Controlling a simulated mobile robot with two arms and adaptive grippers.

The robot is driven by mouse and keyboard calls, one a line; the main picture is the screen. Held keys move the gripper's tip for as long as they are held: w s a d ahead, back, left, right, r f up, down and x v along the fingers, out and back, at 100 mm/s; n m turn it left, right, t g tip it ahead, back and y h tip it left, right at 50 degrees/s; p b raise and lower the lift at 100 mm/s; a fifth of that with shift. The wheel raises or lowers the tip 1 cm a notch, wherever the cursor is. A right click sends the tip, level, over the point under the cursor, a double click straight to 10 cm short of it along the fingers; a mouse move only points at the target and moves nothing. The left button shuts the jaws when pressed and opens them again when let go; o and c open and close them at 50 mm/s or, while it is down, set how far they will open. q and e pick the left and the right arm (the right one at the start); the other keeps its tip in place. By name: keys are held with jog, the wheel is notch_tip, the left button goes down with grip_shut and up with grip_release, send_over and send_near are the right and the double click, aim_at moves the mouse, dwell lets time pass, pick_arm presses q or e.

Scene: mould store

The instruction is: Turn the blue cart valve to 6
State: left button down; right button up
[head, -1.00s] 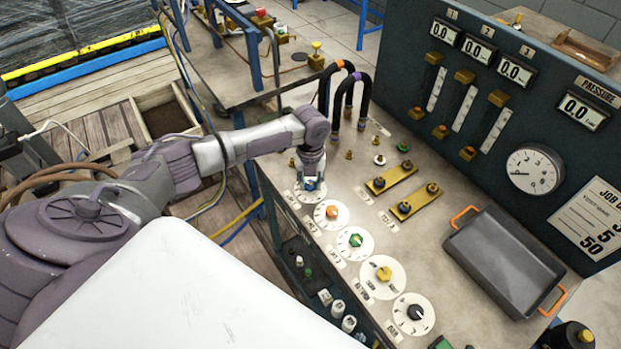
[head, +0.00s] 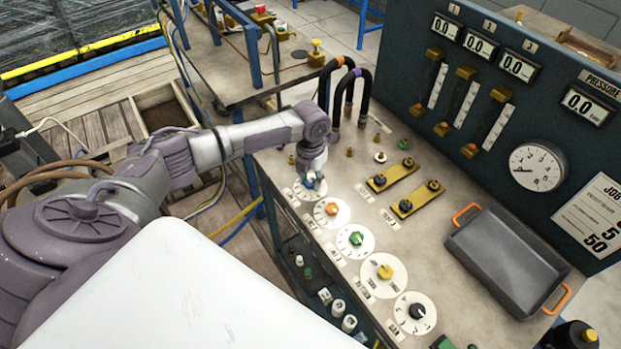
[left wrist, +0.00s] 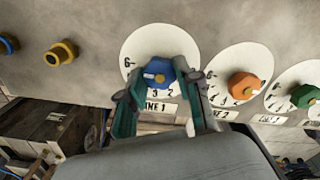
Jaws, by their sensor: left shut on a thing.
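The blue valve knob (left wrist: 158,70) sits on a round white dial (left wrist: 138,45) marked LINE 1 in the left wrist view. In that view the dial's 6 shows left of the knob, and 3 and 2 show below it. My left gripper (left wrist: 157,82) is shut on the blue knob, with a finger on each side. A yellow spot shows on the knob's face; its exact setting is hard to read. In the head view my left gripper (head: 310,182) covers most of the knob at the far end of the dial row. My right gripper is not in view.
An orange knob (head: 331,209), a green knob (head: 356,238), a yellow knob (head: 384,272) and a black knob (head: 417,311) follow along the bench edge. A grey tray (head: 507,262) with orange handles stands at the right. A pressure gauge (head: 538,167) is on the blue panel.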

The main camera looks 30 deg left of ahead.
aim_at(310, 182)
pick_arm(q)
jog(key=c, duration=0.8)
grip_release()
notch_tip(310, 182, up, 12)
dwell(0.4)
